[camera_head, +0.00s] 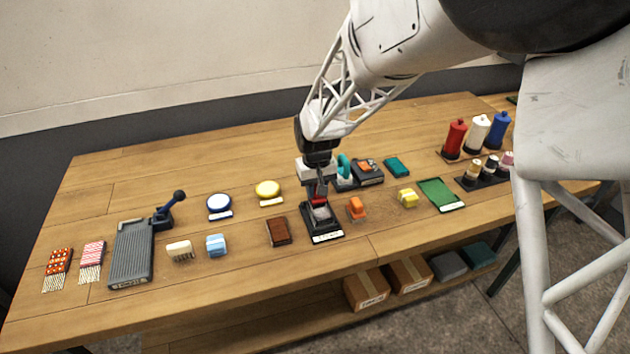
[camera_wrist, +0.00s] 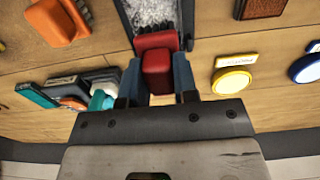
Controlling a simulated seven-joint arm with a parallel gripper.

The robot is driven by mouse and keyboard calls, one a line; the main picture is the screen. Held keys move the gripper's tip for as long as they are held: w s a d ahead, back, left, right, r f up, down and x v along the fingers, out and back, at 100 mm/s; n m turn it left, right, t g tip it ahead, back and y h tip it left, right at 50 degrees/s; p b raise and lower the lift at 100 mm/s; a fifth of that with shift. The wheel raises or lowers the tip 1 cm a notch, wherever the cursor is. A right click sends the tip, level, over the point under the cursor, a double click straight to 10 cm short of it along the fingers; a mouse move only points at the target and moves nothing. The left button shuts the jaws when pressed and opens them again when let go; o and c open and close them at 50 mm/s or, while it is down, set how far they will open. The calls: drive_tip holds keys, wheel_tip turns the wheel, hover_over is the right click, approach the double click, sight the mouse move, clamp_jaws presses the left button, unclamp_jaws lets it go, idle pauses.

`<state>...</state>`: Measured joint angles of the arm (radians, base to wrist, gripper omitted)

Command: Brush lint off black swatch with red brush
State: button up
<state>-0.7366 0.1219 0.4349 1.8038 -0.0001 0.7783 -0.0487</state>
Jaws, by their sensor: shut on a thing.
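The black swatch (camera_head: 322,222) lies on a dark board with a white label at its front edge, near the middle of the table. In the wrist view its dark board (camera_wrist: 188,20) runs off the top edge, and a patch of white lint (camera_wrist: 150,12) shows on it. My gripper (camera_head: 318,190) points down at the swatch's back part. It is shut on the red brush (camera_wrist: 157,68), which sits between the two fingers.
An orange brush (camera_head: 356,209) stands close right of the swatch, a brown block (camera_head: 278,232) close left. A tray with teal and orange items (camera_head: 367,172) lies behind right. Round yellow (camera_head: 268,189) and blue-rimmed (camera_head: 219,203) pieces lie left. The front table strip is clear.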

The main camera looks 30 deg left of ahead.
drive_tip(key=shift+s+d+f, duration=0.2)
drive_tip(key=shift+s+d, duration=0.4)
drive_tip(key=shift+s, duration=0.05)
drive_tip(key=shift+s+d+r, duration=0.1)
drive_tip(key=shift+s+d, duration=0.4)
drive_tip(key=shift+d, duration=0.05)
drive_tip(key=shift+s+d, duration=1.4)
drive_tip(key=shift+w+a, duration=0.8)
drive_tip(key=shift+a, duration=0.05)
drive_tip(key=shift+w+a, duration=2.05)
drive_tip(key=shift+w, duration=0.05)
drive_tip(key=shift+w+a+r, duration=0.15)
drive_tip(key=shift+r, duration=3.85)
